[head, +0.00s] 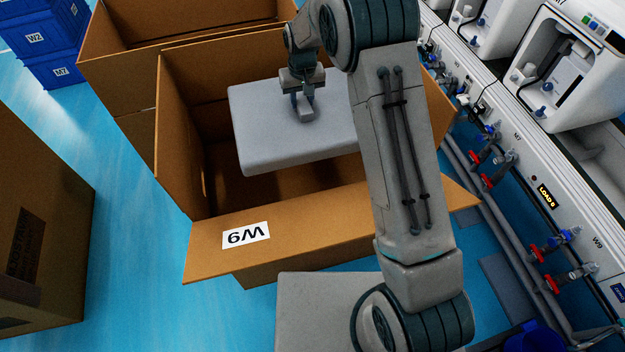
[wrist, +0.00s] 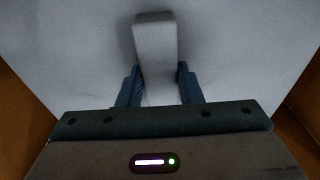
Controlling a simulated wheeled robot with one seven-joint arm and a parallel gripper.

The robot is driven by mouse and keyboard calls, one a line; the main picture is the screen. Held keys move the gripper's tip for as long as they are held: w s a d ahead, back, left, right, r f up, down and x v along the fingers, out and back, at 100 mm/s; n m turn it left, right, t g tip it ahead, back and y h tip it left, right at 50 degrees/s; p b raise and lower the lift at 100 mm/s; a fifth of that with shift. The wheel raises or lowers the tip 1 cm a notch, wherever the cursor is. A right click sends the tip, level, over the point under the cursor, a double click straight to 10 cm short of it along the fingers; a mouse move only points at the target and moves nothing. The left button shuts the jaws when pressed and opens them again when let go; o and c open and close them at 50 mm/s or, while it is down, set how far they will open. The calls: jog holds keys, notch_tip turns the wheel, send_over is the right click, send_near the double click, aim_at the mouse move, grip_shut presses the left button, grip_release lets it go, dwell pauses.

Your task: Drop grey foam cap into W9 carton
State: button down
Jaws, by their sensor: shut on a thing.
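The grey foam cap (head: 265,135) is a thick pale slab with a raised grip on top. In the head view it hangs level at the mouth of the open W9 carton (head: 205,232), inside the outline of its walls. My gripper (head: 303,103) is shut on the cap's raised grip from above. In the wrist view the cap (wrist: 70,60) fills most of the picture, and the blue fingers of my gripper (wrist: 155,88) stand on both sides of the grip. The carton's right part and the cap's right end are hidden behind my arm.
Another open carton (head: 110,60) stands behind W9, and a tall brown carton (head: 45,230) stands at the left. Blue crates (head: 45,45) are at the far left. A test bench with pipes and valves (head: 540,255) runs along the right.

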notch_tip(320, 180, down, 3)
jog(key=shift+w+f, duration=0.1)
jog(key=shift+f+b, duration=1.55)
jog(key=shift+f, duration=1.45)
jog(key=c, duration=0.9)
grip_release()
jog(key=r, duration=0.4)
jog(key=s+r, duration=0.1)
jog(key=r, duration=0.4)
jog(key=r+b, duration=0.1)
jog(key=r, duration=0.3)
jog(key=shift+s+d+r, duration=0.2)
jog(key=shift+s+r, duration=0.15)
jog(key=shift+r, duration=0.05)
